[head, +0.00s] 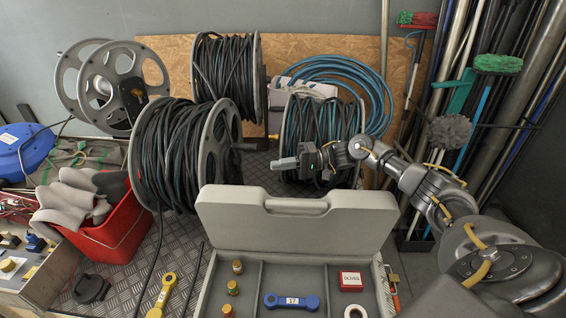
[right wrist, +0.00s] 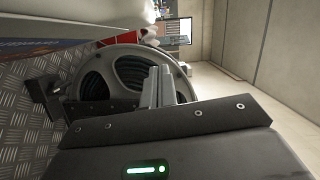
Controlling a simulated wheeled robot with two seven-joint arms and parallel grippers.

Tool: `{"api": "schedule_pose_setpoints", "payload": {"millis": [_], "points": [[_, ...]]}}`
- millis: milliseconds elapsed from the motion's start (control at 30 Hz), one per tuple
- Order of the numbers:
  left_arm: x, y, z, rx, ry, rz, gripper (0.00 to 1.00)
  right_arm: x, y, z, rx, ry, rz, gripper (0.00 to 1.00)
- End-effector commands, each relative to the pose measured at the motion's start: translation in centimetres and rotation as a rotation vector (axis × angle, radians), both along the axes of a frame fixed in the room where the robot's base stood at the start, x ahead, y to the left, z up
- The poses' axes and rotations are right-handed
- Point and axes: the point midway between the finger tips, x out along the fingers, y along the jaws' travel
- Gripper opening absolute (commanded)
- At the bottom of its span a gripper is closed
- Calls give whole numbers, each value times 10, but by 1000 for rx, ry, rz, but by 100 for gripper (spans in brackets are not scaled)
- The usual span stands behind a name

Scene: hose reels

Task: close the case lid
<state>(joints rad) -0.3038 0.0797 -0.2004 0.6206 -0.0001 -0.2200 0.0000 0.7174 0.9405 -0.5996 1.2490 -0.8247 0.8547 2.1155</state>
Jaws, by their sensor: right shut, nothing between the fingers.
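The grey case (head: 378,288) lies open at the bottom middle of the head view, its front cut off by the frame edge. Its lid (head: 292,235) stands raised at the back, with a handle cut-out along its top edge. My right gripper (head: 276,163) is beyond and above the lid's top edge, in front of a hose reel, and does not touch the lid. Its fingers point left and are shut and empty. The shut fingers (right wrist: 159,87) also show in the right wrist view, with a reel behind them. My left gripper is not in view.
The case holds brass fittings (head: 233,288), a blue spanner (head: 291,301) and a red-and-white box (head: 351,281). Hose reels (head: 175,155) stand behind. A red crate (head: 117,238) with grey gloves is at left; poles (head: 480,100) lean at right.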

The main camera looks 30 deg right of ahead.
Motion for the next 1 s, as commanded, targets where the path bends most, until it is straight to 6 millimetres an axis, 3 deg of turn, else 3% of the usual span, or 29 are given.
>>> {"api": "schedule_pose_setpoints", "payload": {"millis": [33,300,400,600,1000], "points": [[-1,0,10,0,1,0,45,4,12,6,2,-1,3,0],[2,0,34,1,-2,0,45,25,62,3,1,0,3,0],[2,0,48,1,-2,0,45,9,69,1,-1,3,4,0],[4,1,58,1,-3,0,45,-4,80,-4,0,0,3,0],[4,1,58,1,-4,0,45,-7,82,-7,-1,-1,2,0]]}}
